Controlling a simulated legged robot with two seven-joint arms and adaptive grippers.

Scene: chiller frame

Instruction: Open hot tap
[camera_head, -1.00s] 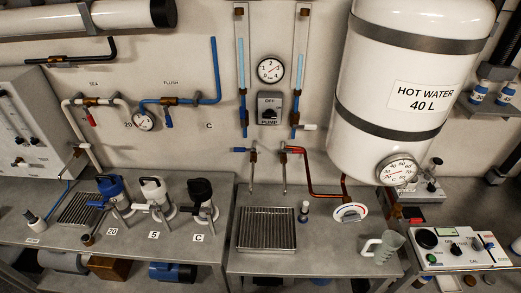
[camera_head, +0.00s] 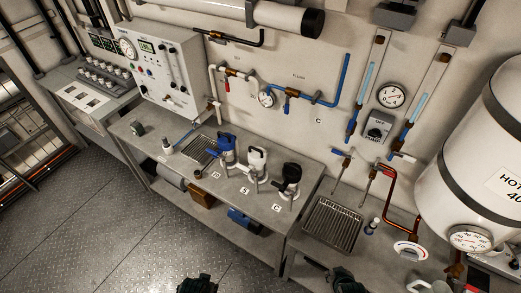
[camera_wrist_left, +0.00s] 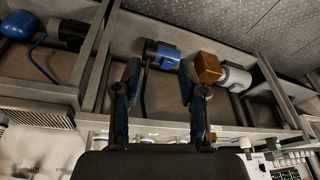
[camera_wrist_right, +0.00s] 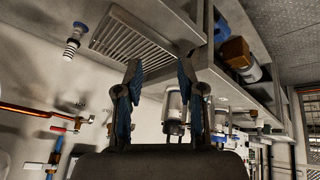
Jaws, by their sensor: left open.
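The hot tap (camera_head: 374,174) stands at the back of the sink bench, with a small red handle and a copper pipe (camera_head: 390,200) running to the white hot water tank (camera_head: 478,150). A similar tap with a blue handle (camera_head: 342,153) is left of it. My left gripper (camera_head: 197,284) is at the bottom edge of the head view, over the floor; its fingers are apart and empty in the left wrist view (camera_wrist_left: 160,85). My right gripper (camera_head: 343,280) is near the bench front, below the taps; its fingers are apart and empty in the right wrist view (camera_wrist_right: 160,75).
A drain grid (camera_head: 332,223) lies in the bench before the taps, with a small bottle (camera_head: 372,226) and a round dial (camera_head: 410,250) to its right. The floor (camera_head: 100,220) at left is clear.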

